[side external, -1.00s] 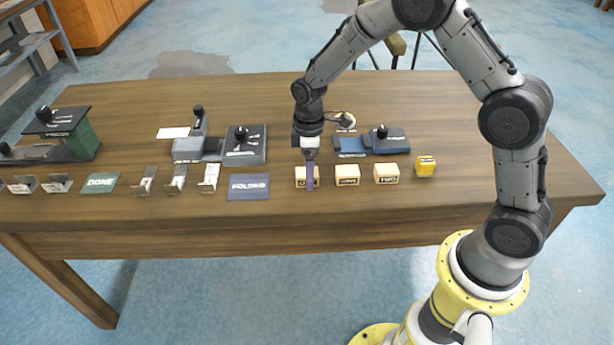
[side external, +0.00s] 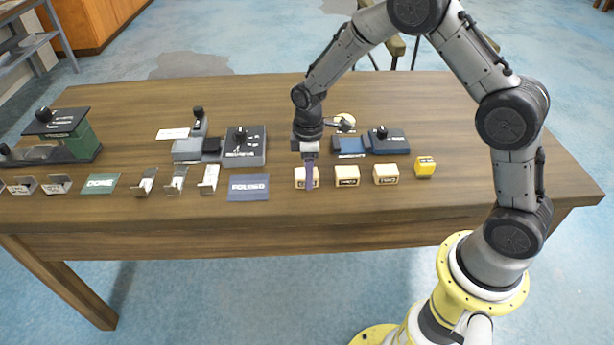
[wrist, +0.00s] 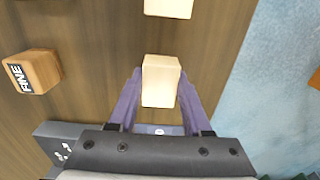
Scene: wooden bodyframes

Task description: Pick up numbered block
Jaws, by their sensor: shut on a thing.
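Three pale wooden blocks with dark labels stand in a row near the table's front edge. My gripper (side external: 309,173) points down at the leftmost pale block (side external: 299,180), its purple finger covering part of that block's label. In the wrist view my gripper (wrist: 160,76) is shut on this pale block (wrist: 160,88), with one finger on each side. I cannot see a gap under the block. The middle block (side external: 347,176) and the right block (side external: 386,174) stand to its right. Their labels are too small to read.
A yellow block (side external: 425,167) ends the row. A blue sign (side external: 248,188) lies left of the held block. Metal brackets (side external: 209,179) and dark devices (side external: 245,146) stand farther left; a blue device (side external: 384,141) is behind. In the wrist view, a brown labelled block (wrist: 42,70) lies left.

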